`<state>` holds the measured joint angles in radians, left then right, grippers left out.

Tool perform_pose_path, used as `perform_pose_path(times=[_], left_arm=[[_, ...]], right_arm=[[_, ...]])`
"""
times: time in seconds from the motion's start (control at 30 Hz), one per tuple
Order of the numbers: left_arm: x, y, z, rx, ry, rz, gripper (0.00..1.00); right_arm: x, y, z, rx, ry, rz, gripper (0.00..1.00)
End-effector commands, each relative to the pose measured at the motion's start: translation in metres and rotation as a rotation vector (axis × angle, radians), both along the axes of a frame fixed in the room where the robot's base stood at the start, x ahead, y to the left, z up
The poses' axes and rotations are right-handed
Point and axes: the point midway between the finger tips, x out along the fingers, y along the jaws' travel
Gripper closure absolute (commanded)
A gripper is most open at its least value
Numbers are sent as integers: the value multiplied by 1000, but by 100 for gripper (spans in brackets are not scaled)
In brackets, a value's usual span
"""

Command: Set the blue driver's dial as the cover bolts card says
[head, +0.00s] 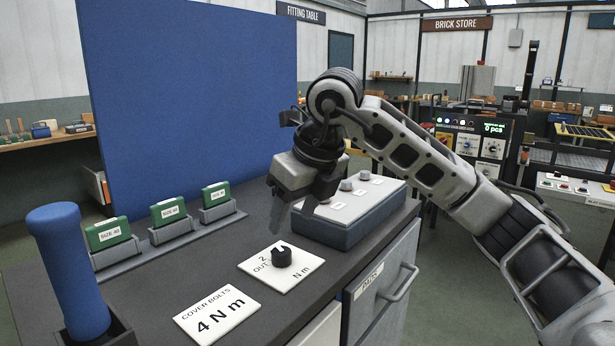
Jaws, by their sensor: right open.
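The blue driver (68,265) stands upright in a dark holder at the left front of the table. The white cover bolts card (217,312) lies flat at the front and reads "COVER BOLTS 4 N m". Behind it, a white plate (262,268) marked "2", "OUT" and "N m" carries a black notched dial (281,256). Which mark the notch points to, I cannot tell. My right gripper (291,210) is open and empty, pointing down above and behind the dial, apart from it. My left gripper is not in view.
Several green blocks with size labels (168,211) sit in grey holders along the back left. A grey-blue box with knobs on its pale top (345,232) stands right of the dial. A blue panel (190,100) rises behind. A drawer (380,285) fronts the table.

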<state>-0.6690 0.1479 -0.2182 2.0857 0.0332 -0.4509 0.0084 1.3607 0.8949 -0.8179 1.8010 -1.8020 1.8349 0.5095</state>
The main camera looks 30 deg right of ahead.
Motion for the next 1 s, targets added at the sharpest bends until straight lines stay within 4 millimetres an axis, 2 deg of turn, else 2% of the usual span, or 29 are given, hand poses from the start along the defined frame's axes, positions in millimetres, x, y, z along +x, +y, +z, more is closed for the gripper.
perform_pose_path(times=[0.03,0.2,0.4,1.0], left_arm=[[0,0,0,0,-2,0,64],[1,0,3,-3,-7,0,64],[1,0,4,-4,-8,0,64],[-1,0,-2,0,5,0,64]], right_arm=[[-4,-1,13,1,-6,0,47],[-18,-5,46,0,-5,0,47],[-27,-7,69,0,-1,-1,47],[-29,-8,73,0,0,0,47]])
